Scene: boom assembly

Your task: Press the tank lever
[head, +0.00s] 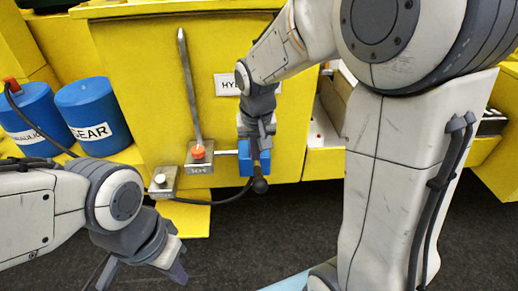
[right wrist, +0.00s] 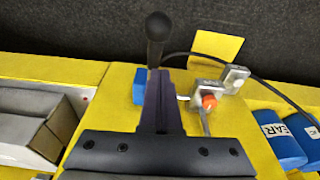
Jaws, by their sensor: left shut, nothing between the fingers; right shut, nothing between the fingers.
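A short black lever with a round knob (head: 260,185) sticks out by a blue block (head: 246,166) on the front of the yellow machine. In the right wrist view the black knob (right wrist: 156,26) and the blue block (right wrist: 139,88) lie just beyond my fingers. My right gripper (head: 262,160) is shut and empty, pointing down in front of the block; its fingers (right wrist: 160,80) overlap the lever's lower part. I cannot tell whether they touch it. A long grey lever (head: 187,80) stands upright to the left. No readable label names the tank lever. My left gripper (head: 178,270) is shut and empty, low at the left.
A grey box with an orange knob (head: 198,152) and a smaller box with a white button (head: 160,179) sit left of the block. A black cable (head: 215,202) runs below. Blue drums (head: 95,115) stand at the left. A white sign (head: 228,85) is partly hidden by my right arm.

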